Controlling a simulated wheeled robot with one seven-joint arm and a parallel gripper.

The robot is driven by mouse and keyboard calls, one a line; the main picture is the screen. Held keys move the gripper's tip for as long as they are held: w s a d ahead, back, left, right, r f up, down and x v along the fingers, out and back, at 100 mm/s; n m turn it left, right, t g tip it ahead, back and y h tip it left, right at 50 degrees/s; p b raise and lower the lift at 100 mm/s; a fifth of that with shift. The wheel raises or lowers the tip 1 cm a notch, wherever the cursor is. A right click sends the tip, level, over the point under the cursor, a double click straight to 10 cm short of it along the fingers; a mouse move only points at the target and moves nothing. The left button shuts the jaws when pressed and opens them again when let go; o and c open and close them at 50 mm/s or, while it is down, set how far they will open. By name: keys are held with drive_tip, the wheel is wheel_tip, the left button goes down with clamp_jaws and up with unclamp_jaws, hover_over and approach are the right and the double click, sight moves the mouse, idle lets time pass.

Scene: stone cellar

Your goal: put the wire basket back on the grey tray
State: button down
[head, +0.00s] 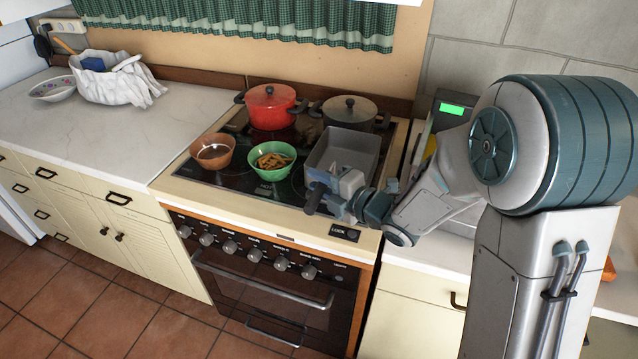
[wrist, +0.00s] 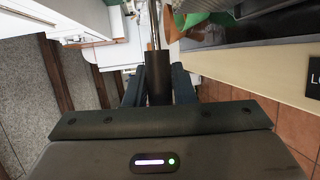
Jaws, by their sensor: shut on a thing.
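The grey tray (head: 343,147) is a rectangular, high-sided pan on the front right of the cooktop. Its edge also shows at the upper right of the wrist view (wrist: 262,38). My gripper (head: 322,193) is at the tray's near side, above the cooker's front edge. In the wrist view my gripper (wrist: 159,88) is shut on a dark cylindrical handle with a thin metal rod running from it. This looks like the handle of the wire basket (wrist: 159,76). The basket's mesh cannot be made out, so whether it touches the tray cannot be told.
A green bowl of brown sticks (head: 272,160) stands just left of the tray. A brown bowl (head: 212,150) is further left. A red pot (head: 270,106) and a dark pot (head: 350,112) stand behind. The left worktop (head: 130,128) has clear room.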

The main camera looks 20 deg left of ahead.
drive_tip(key=shift+f+b, duration=0.3)
drive_tip(key=shift+f, duration=0.05)
drive_tip(key=c, duration=1.1)
unclamp_jaws()
drive_tip(key=shift+c, duration=0.2)
drive_tip(key=b+v, duration=0.3)
drive_tip(key=v, duration=1)
drive_tip(key=shift+s+d, duration=0.25)
drive_tip(key=shift+d, duration=0.05)
drive_tip(key=shift+r, duration=0.1)
